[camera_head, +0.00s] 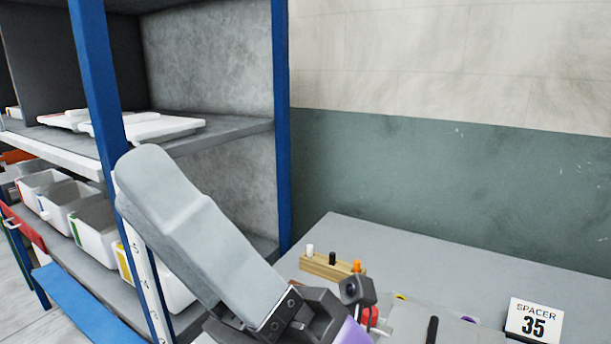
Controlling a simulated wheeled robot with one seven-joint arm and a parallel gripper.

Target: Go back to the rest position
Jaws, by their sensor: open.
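My arm reaches across the lower middle of the head view, slanting down to the right. The body of my gripper shows at the bottom edge, dark with a purple part. Its fingertips are not clearly visible, being cut off by the frame or hidden by the gripper body. No object is seen held in it. It is over the near left part of the grey table (440,262), in front of a small wooden block (330,267) with white, black and orange pegs.
A blue-posted shelf (281,130) stands left, close to my arm, with white trays (150,128) above and several white bins (95,222) below. A sign reading SPACER 35 (534,320) stands on the table at right. The table's back middle is clear. A green-and-white wall is behind.

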